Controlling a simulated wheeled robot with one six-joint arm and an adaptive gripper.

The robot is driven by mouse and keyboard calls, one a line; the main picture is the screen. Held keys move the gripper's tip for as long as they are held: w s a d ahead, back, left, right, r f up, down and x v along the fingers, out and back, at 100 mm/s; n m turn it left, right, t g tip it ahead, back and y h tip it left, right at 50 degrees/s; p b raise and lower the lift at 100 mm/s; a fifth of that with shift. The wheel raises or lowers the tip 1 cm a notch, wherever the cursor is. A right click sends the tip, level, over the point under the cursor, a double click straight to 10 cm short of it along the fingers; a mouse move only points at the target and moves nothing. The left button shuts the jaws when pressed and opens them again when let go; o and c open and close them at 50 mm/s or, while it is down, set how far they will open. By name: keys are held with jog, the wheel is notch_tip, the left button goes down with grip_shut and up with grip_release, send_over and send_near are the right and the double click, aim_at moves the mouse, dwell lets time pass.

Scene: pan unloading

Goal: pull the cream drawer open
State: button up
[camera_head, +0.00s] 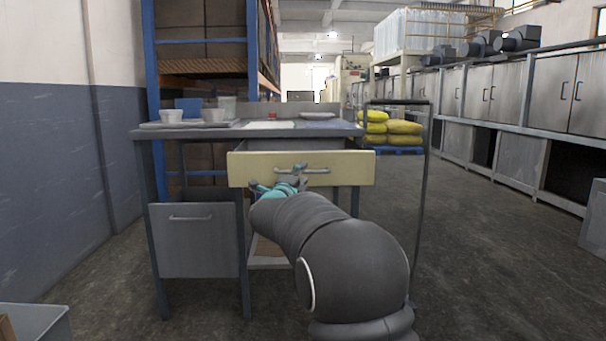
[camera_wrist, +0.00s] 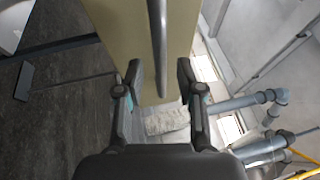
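The cream drawer (camera_head: 245,170) is in the table's front, below the top, in the head view. Its front appears to stand forward of the table edge, with a dark gap above it. A grey bar handle (camera_head: 318,170) runs across the front. In the wrist view, the drawer front (camera_wrist: 115,30) fills the upper middle. The handle (camera_wrist: 158,45) runs up the picture, its lower end between the spread fingers of my gripper (camera_wrist: 159,75). Gaps show on both sides; I see no clear finger contact.
The table top (camera_head: 350,131) carries a tray (camera_head: 150,126) with cups and a plate (camera_head: 320,115). A grey cabinet front (camera_head: 197,240) is below left. A grey bin (camera_head: 40,322) stands at lower left.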

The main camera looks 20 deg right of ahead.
jog(key=v, duration=1)
